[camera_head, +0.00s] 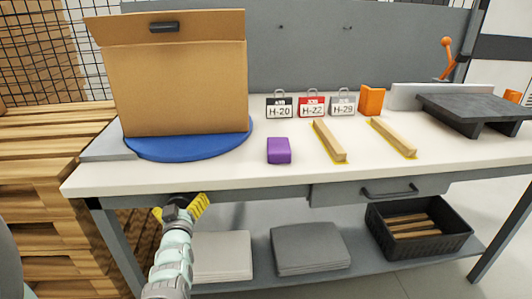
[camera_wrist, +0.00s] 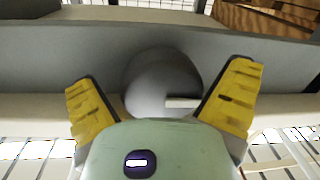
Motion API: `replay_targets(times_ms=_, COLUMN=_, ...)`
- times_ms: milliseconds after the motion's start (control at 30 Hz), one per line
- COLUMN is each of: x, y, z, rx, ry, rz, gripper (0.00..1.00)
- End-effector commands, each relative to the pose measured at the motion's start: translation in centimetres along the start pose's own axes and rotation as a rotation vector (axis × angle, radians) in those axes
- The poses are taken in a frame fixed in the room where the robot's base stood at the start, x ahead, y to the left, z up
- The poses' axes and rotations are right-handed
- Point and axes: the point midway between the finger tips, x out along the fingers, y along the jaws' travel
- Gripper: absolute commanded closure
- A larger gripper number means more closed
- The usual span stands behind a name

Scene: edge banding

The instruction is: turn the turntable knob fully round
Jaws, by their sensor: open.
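The turntable is a blue disc (camera_head: 190,146) at the left of the bench top, with a large cardboard box (camera_head: 178,85) standing on it. My gripper (camera_head: 182,207) is in front of the bench's front edge, below the turntable. Its two yellow fingers are spread apart. In the wrist view, a round grey knob (camera_wrist: 150,78) with a pale raised bar lies between the open fingers (camera_wrist: 161,80). Gaps show on both sides, so the fingers do not appear to touch it. In the head view I cannot make out the knob; my gripper may hide it.
A drawer (camera_head: 380,190) is under the right part. A black crate (camera_head: 418,232) stands on the lower shelf. Wooden pallets (camera_head: 40,160) are at the left.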

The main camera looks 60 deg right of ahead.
Motion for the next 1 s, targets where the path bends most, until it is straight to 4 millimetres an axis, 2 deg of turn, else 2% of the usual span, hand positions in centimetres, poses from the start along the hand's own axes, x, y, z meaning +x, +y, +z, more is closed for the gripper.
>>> replay_targets(times_ms=300, x=0.0, y=0.2, z=-0.1, rx=0.18, ry=0.011, rz=0.003, gripper=0.0)
replay_targets(times_ms=700, x=0.0, y=0.1, z=0.1, rx=0.315, ry=0.024, rz=0.004, gripper=0.0)
replay_targets(times_ms=1000, x=-2.1, y=-0.1, z=0.1, rx=0.314, ry=0.029, rz=0.0, gripper=0.0)
